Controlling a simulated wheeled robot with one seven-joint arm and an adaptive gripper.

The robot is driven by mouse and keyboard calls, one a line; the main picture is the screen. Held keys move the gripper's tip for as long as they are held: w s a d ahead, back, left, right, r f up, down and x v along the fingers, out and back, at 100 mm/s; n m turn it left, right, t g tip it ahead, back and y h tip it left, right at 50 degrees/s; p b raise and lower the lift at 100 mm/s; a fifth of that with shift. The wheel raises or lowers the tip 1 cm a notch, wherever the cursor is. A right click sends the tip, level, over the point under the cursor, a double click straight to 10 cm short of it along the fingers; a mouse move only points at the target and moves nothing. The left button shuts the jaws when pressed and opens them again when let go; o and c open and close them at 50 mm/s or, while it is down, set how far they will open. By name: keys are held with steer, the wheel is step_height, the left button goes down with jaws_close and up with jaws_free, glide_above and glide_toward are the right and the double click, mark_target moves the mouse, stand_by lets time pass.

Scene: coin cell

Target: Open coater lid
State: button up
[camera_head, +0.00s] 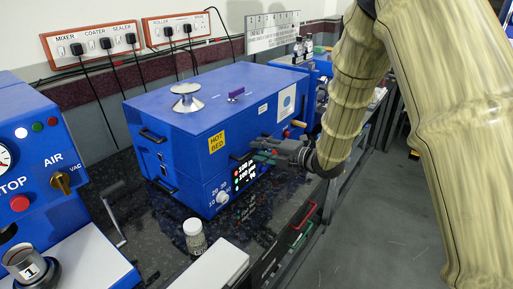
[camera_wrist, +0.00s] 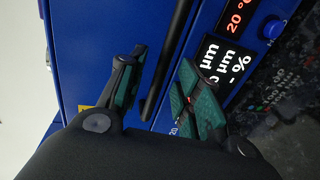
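The coater (camera_head: 205,105) is a large blue box on the dark bench, marked HOT BED, with its lid shown closed. In the wrist view my gripper (camera_wrist: 160,72) is open, with green-padded fingers apart. A black handle bar (camera_wrist: 168,62) on the blue front runs between the two fingers. I cannot tell whether either finger touches the bar.
A blue machine with a gauge (camera_head: 30,150) stands at left. A small jar (camera_head: 194,236) and a white box (camera_head: 212,268) stand in front of the coater. Wall sockets with plugs (camera_head: 95,44) are behind. Small bottles (camera_head: 303,48) stand at the back right. Open floor lies at right.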

steer(key=shift+x, duration=1.1)
steer(key=shift+c, duration=0.2)
jaws_close()
